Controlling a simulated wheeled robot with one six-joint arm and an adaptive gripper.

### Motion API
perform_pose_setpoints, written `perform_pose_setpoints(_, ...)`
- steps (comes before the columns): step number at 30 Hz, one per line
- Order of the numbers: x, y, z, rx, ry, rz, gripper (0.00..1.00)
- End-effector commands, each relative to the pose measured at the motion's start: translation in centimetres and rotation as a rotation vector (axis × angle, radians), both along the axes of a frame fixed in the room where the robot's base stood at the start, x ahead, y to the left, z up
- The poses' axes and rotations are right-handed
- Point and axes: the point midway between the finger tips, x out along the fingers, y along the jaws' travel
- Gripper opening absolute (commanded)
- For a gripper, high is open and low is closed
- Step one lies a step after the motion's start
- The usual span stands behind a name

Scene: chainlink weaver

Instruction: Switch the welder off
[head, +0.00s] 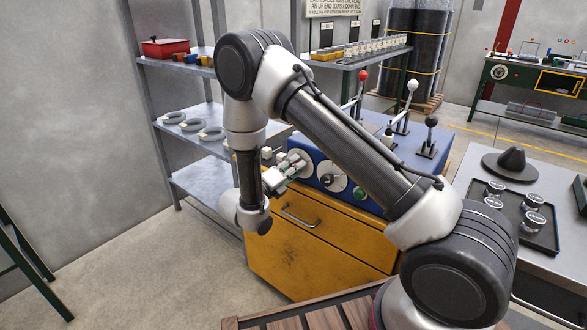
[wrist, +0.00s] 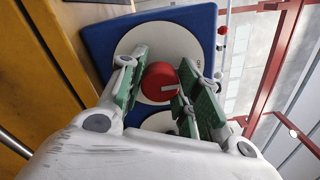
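The welder is the blue box (head: 380,145) on a yellow cabinet. Its front has a left white dial (head: 306,168), a second dial (head: 326,182) and a green button (head: 361,193). In the wrist view a red round knob (wrist: 160,82) with a pale mark sits in the middle of a white dial (wrist: 190,42). Small lettering on that dial is hard to read. My gripper (head: 291,163) is at the left dial. Its green-padded fingers stand on either side of the red knob, apart, with a small gap visible on the left. Knob contact on the right is unclear.
Levers with red (head: 361,76), white (head: 412,86) and black (head: 431,122) balls rise from the blue box. The yellow cabinet (head: 325,250) has a drawer handle below. Metal shelves (head: 190,140) with grey rings stand left. A table with a black tray (head: 545,233) is right.

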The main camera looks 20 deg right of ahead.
Motion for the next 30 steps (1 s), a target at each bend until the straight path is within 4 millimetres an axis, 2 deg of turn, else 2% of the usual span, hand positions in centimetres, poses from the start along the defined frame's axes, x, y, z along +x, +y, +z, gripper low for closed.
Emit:
perform_pose_setpoints(1,0.1,0.1,0.0,0.001,-0.002,0.002,0.43)
perform_pose_setpoints(3,0.0,0.1,0.0,0.001,-0.002,0.002,0.55)
perform_pose_setpoints(14,-0.2,0.3,0.0,0.001,-0.001,0.001,0.55)
perform_pose_setpoints(17,-0.8,1.4,0.0,0.001,-0.001,0.005,0.55)
perform_pose_setpoints(24,-3.8,5.7,-0.2,0.001,-0.001,0.007,0.55)
perform_pose_setpoints(30,-5.9,8.7,-0.4,0.001,0.0,0.004,0.55)
